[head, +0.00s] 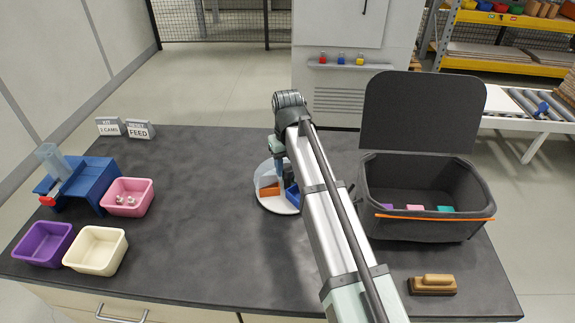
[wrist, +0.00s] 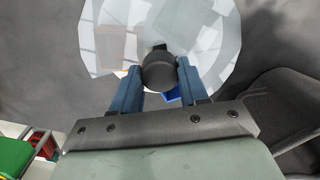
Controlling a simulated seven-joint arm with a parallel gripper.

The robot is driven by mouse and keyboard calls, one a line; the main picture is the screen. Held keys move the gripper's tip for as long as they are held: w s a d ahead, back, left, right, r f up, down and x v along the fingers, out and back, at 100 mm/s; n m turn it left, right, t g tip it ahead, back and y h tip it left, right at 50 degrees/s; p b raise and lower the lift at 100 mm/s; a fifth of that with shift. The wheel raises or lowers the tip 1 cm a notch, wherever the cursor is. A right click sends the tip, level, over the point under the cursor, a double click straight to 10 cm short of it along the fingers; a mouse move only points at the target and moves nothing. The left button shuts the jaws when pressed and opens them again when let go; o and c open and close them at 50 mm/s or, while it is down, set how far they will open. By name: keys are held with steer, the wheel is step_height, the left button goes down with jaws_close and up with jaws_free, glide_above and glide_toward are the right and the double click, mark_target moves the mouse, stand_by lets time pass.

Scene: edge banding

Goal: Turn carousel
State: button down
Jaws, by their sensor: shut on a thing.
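The carousel (head: 272,204) is a round white turntable in the middle of the table, with an orange block (head: 269,189) and a blue bin or block (head: 292,195) on it. In the wrist view its pale, shiny disc (wrist: 110,40) fills the top middle. A dark round knob (wrist: 158,73) stands at its centre. My gripper (wrist: 158,80) has its blue fingers shut on the knob, one on each side. In the head view my arm and gripper (head: 281,168) come down over the carousel and hide its right part and the knob.
A dark open-lidded crate (head: 420,225) stands to the right with an orange strip on its front. A wooden-handled block (head: 432,285) lies before it. Pink (head: 128,196), purple (head: 43,243) and cream (head: 96,250) bins and a blue fixture (head: 85,183) stand left. The table's middle left is clear.

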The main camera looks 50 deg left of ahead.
stand_by(0.5)
steer(key=c, duration=0.6)
jaws_free()
step_height(320, 180, up, 14)
steer(key=shift+f, duration=0.1)
steer(key=shift+c, duration=0.3)
